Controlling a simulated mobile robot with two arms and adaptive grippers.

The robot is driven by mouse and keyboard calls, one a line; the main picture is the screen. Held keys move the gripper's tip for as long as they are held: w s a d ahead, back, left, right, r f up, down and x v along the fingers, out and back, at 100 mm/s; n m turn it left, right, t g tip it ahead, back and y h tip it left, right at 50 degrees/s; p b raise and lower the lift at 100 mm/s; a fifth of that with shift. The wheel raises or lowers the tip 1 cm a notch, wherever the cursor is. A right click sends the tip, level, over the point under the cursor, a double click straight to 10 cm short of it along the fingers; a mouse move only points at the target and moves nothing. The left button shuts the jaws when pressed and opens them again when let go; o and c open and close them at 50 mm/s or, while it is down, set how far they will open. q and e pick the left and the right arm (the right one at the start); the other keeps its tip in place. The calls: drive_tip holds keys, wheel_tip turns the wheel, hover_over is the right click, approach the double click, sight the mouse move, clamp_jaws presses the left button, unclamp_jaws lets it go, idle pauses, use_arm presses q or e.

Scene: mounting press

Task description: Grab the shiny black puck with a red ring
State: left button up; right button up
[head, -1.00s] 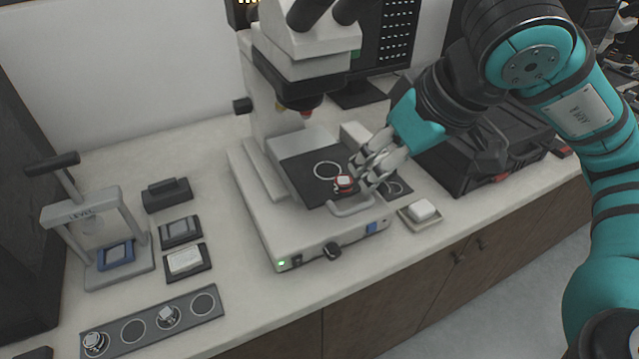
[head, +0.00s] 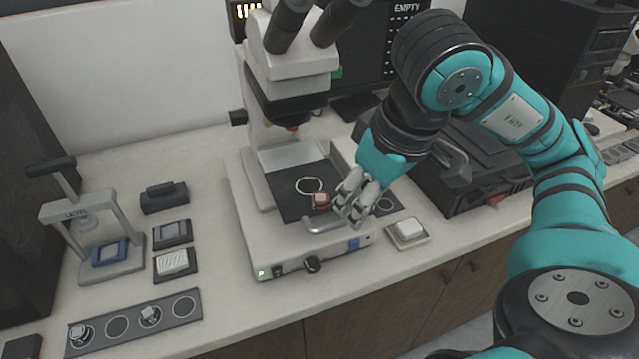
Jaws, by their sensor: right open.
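The puck with a red ring (head: 320,200) sits on the dark stage plate (head: 285,182) of the microscope, just right of and below the white circle marked there. Its top looks pale and shiny, and its right side is close to my fingers. My right gripper (head: 346,205) is open at the puck's right side, its fingers pointing down and left over the stage's front edge. I cannot tell whether a finger touches the puck. My left gripper is not in view.
The microscope (head: 290,75) rises behind the stage. A curved handle (head: 322,226) lies at the stage front. A press (head: 95,225) and a circle-marked strip (head: 135,322) stand on the left.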

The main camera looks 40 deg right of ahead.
drive_tip(key=p, duration=0.3)
hover_over(321, 198)
drive_tip(key=s, duration=0.2)
drive_tip(key=shift+w+d, duration=0.1)
drive_tip(key=shift+w, duration=0.2)
drive_tip(key=x, duration=0.4)
drive_tip(key=shift+w+f, duration=0.15)
drive_tip(key=shift+f, duration=0.35)
drive_tip(key=c, duration=0.7)
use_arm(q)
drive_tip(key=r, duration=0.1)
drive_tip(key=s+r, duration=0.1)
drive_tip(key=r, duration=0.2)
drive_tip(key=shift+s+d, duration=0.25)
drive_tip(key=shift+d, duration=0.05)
use_arm(e)
drive_tip(key=shift+r, duration=0.15)
